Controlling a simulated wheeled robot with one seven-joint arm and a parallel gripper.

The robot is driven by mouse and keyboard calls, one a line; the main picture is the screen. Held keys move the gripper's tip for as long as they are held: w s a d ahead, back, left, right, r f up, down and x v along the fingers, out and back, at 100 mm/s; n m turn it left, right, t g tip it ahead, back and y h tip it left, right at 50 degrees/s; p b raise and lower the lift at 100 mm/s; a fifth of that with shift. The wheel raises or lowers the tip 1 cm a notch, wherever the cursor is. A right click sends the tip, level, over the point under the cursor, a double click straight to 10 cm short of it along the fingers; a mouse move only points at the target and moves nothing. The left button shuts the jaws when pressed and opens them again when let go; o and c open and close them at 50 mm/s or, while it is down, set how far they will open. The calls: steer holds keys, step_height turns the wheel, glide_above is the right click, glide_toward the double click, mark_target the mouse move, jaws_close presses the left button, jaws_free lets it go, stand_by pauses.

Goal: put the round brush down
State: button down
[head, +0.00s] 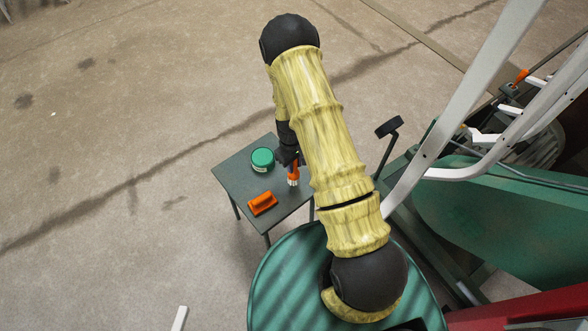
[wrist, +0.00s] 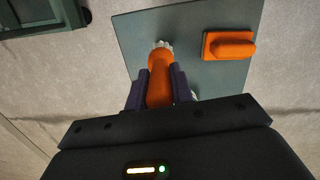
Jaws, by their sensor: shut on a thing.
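The round brush (head: 293,173) has an orange handle and pale bristles that point downward over the small dark table (head: 238,172). My gripper (head: 293,160) is shut on its handle. In the wrist view the orange handle (wrist: 160,78) sits between both fingers of my gripper (wrist: 160,92), with the bristle end showing beyond them against the grey tabletop (wrist: 138,22). I cannot tell whether the bristles touch the top or hang just above it.
White and green machine frames (head: 460,130) stand at right. Open floor lies left.

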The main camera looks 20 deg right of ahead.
steer(key=shift+f, duration=1.85)
steer(key=c, duration=1.2)
jaws_free()
steer(key=shift+f, duration=0.1)
steer(key=r, duration=1.2)
steer(key=shift+w+a+r, duration=0.1)
steer(key=shift+w+a, duration=0.15)
steer(key=shift+w, duration=0.15)
